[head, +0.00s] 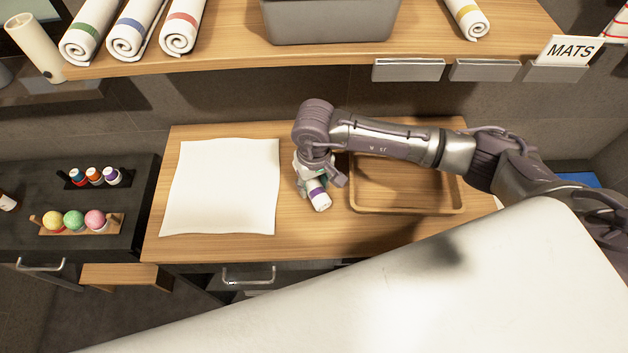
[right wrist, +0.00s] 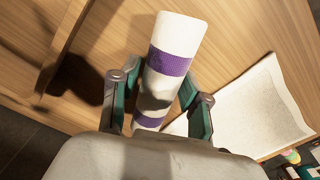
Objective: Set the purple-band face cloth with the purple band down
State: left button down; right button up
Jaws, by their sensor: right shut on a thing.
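The purple-band face cloth (head: 320,201) is a small white roll with a purple band. My right gripper (head: 316,180) is shut on it, over the wooden counter between the white square cloth and the wooden tray. In the right wrist view the roll (right wrist: 178,32) lies lengthwise between the fingers of my right gripper (right wrist: 160,90), with purple showing at two places along it. The gripper's body hides its near end. I cannot tell whether the roll touches the counter. My left gripper is not in view.
The white square cloth (head: 220,190) lies flat and bare on the counter (head: 275,252). The wooden tray (head: 410,211) looks empty, partly under my right arm. Left, a dark surface (head: 110,205) holds small bottles (head: 94,175) and coloured balls (head: 74,220). A shelf (head: 230,60) with rolled towels overhangs behind.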

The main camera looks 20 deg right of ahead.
jog(key=shift+f+p, duration=0.35)
jog(key=shift+p, duration=0.05)
jog(key=shift+w+f, duration=0.2)
jog(key=shift+f, duration=0.35)
jog(key=o, duration=1)
jog(key=shift+d, duration=0.1)
